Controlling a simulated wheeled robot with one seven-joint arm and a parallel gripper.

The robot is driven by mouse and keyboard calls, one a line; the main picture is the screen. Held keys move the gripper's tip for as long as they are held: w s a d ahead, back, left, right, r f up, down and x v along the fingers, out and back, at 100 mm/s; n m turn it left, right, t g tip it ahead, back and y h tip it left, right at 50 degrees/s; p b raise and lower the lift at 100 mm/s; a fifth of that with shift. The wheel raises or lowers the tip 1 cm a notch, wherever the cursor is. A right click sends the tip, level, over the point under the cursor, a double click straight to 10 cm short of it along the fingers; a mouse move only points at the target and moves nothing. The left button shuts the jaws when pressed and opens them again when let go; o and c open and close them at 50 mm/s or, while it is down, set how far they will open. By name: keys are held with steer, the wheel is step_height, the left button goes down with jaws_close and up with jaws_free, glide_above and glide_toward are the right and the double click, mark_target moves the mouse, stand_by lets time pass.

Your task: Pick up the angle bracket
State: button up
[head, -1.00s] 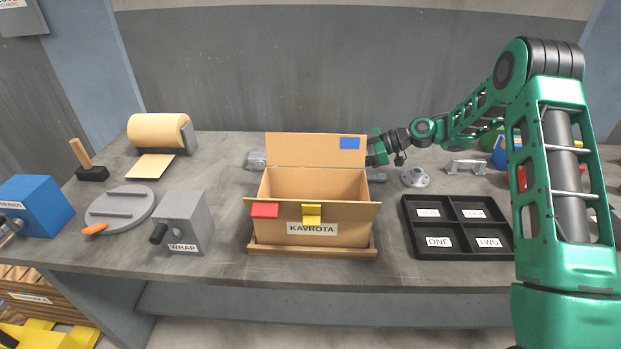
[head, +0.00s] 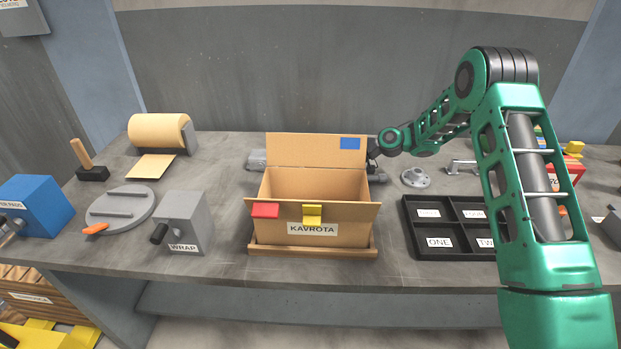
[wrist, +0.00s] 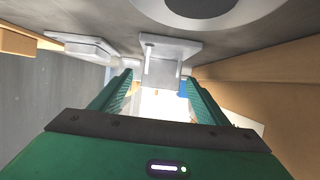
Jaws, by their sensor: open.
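A light grey bracket-like part (wrist: 167,48), with a flat plate and an upright face, shows in the wrist view just ahead of my gripper (wrist: 157,82). It looks like the angle bracket. My gripper is open, with its green fingers on either side of the part's lower portion in the picture; I cannot tell whether they touch it. Grey metal shows past the lid's left edge (head: 256,160) and right edge (head: 377,176); I cannot tell which is the bracket.
The open cardboard box (head: 340,228) stands close beside my gripper, its wall (wrist: 255,90) along the wrist view's right. A second grey part (wrist: 82,46) lies left there. A round flange (head: 415,178), a handle-like part (head: 460,167) and a black compartment tray (head: 409,238) are on the right.

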steer(key=c, duration=1.6)
steer(key=shift+r, duration=0.1)
